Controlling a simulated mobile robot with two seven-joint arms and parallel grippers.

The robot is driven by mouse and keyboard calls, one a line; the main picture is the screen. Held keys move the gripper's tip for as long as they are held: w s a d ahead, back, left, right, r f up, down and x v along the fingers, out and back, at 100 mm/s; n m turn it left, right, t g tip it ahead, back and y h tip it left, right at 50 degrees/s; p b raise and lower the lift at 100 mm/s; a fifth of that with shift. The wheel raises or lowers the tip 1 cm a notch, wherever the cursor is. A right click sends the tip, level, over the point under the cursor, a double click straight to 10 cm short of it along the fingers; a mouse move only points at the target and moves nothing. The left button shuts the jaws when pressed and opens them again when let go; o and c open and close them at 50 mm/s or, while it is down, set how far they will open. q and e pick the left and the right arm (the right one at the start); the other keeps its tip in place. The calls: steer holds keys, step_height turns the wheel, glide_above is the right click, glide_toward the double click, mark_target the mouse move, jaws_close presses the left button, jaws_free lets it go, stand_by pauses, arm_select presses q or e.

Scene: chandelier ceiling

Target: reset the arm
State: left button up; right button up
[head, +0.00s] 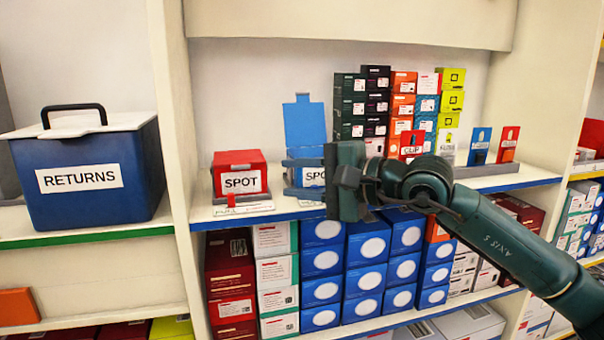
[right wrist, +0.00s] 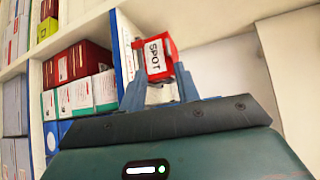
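My right arm (head: 510,245) comes in from the right, in front of the shelf. My right gripper (head: 288,177) points left, with its two fingers apart and nothing seen between them. In the right wrist view the gripper (right wrist: 158,80) shows open fingers, with the red SPOT box (right wrist: 157,58) beyond their tips. In the head view the red SPOT box (head: 238,172) stands on the shelf, left of the fingers. A blue box with a raised lid (head: 305,122) is behind the gripper and partly hidden by it. My left gripper is not in view.
A blue RETURNS bin (head: 95,178) with a white lid stands on the left shelf. Stacked small boxes (head: 376,100) stand behind my arm. Several blue boxes (head: 322,260) fill the lower shelf. An upright post (head: 172,130) divides the shelving.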

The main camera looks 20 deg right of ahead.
steer(key=shift+s+d, duration=0.15)
steer(key=shift+s, duration=0.05)
